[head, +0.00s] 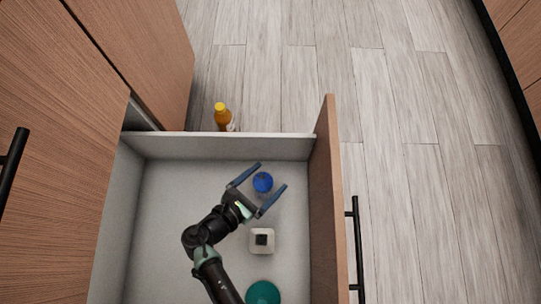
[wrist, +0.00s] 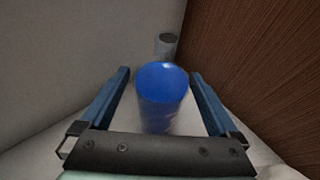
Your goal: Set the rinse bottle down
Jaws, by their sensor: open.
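A blue bottle (head: 263,182), which I take to be the rinse bottle, stands upright in the open drawer (head: 165,225), near its far right corner. My gripper (head: 271,175) is open around it, one finger on each side. In the wrist view the bottle's round blue top (wrist: 162,82) sits between the two blue fingers (wrist: 160,73), with a gap visible on both sides. The bottle's lower part is hidden behind the gripper's palm in the wrist view, so its contact with the drawer floor cannot be seen there.
A square white container (head: 262,241) and a green round item (head: 263,293) stand nearer in the drawer. A grey cylinder (wrist: 167,45) stands behind the bottle. The drawer front (head: 327,200) is close on the right. An orange bottle (head: 222,118) is beyond the far wall. The drawer's left side is clear.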

